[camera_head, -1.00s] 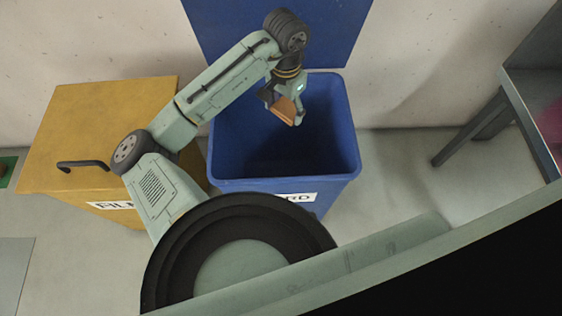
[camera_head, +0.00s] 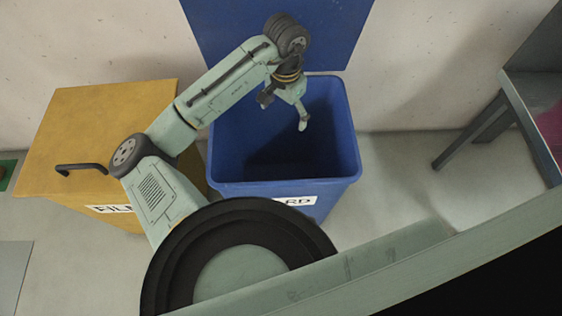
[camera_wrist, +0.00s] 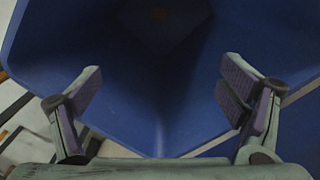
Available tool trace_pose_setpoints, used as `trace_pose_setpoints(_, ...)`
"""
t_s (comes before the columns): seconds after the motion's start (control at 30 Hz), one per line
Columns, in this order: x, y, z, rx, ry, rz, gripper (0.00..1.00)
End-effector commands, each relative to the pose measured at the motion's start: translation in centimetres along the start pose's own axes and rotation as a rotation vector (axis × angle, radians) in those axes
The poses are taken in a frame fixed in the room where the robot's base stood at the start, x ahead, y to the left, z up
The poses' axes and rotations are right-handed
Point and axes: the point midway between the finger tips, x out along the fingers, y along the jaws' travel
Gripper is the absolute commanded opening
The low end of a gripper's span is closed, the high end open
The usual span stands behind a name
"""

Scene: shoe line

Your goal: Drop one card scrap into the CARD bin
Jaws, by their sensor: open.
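The blue CARD bin (camera_head: 340,165) stands open, its label (camera_head: 297,201) partly covered by my own body so that only "RD" shows. My gripper (camera_head: 284,110) is over the bin's opening with its fingers spread and nothing between them. In the wrist view my gripper (camera_wrist: 163,85) is open and empty, with the blue bin wall (camera_wrist: 140,110) below it. A dim brownish patch (camera_wrist: 172,17) shows deep in the dark of the bin; it may be the card scrap, but it is too dark to be sure.
The blue lid (camera_head: 275,30) stands raised against the wall behind the bin. A yellow FILM bin (camera_head: 95,120) with a closed lid and black handle (camera_head: 80,167) is at the left. A grey table (camera_head: 530,100) stands at the right, with clear floor between it and the blue bin.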

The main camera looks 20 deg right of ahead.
Motion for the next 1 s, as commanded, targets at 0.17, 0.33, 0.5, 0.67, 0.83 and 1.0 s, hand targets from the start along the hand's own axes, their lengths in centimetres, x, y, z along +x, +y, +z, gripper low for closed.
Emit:
trace_pose_setpoints(0.17, -1.3, 0.0, -0.1, 0.0, 0.002, -0.001, 0.9)
trace_pose_setpoints(0.33, -4.7, 0.0, -0.1, 0.002, 0.003, -0.002, 0.9)
trace_pose_setpoints(0.5, -8.4, -0.1, 0.0, 0.001, 0.0, -0.007, 0.9)
trace_pose_setpoints(0.67, -10.8, -0.1, 0.0, 0.0, 0.0, -0.004, 0.9)
trace_pose_setpoints(0.83, -11.9, 0.0, 0.0, 0.0, 0.001, -0.001, 0.9)
trace_pose_setpoints(1.0, -12.0, 0.0, 0.0, 0.0, 0.0, 0.0, 0.9)
